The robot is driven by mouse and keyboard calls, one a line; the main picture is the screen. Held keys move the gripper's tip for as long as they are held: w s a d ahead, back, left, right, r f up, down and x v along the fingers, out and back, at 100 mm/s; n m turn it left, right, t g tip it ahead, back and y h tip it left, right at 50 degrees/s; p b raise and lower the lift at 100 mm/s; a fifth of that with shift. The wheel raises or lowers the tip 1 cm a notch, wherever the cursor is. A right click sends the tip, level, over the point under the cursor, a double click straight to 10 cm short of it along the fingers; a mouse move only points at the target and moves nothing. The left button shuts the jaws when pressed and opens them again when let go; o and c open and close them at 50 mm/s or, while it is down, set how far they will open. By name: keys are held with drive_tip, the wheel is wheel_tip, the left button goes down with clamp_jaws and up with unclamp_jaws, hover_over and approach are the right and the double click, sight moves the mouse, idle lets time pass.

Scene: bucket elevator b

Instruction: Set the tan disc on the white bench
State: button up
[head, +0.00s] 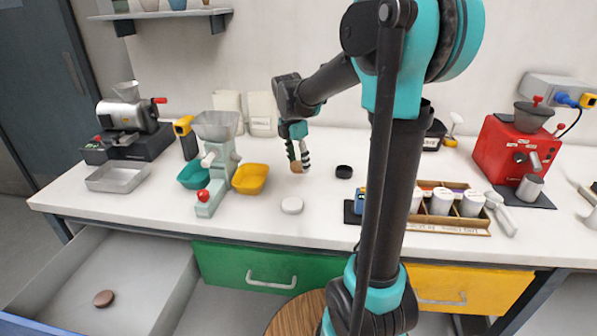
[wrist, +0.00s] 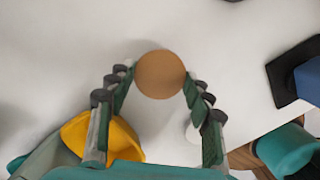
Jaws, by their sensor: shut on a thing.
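The tan disc (wrist: 160,74) is between the fingertips of my gripper (wrist: 158,82) in the wrist view, with its round face showing. My gripper (head: 299,160) is shut on it. In the head view the tan disc (head: 296,167) shows small at the fingertips, partly hidden by a finger. The white bench (head: 255,220) spreads below and around it. I cannot tell whether the disc touches the bench top or is a little above it.
A white disc (head: 291,205) lies in front of my gripper and a black disc (head: 344,171) to its right. A yellow bin (head: 250,179) and a pale green grinder (head: 216,165) stand left. A brown disc (head: 103,298) lies in the open drawer (head: 135,275).

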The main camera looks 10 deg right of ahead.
sight(298, 165)
drive_tip(key=shift+f, duration=1.9)
drive_tip(key=o, duration=1.2)
drive_tip(key=shift+f, duration=0.1)
drive_tip(key=r, duration=0.4)
drive_tip(key=a+r, duration=0.1)
drive_tip(key=r, duration=0.7)
drive_tip(key=shift+s+a, duration=0.3)
drive_tip(key=shift+s, duration=0.1)
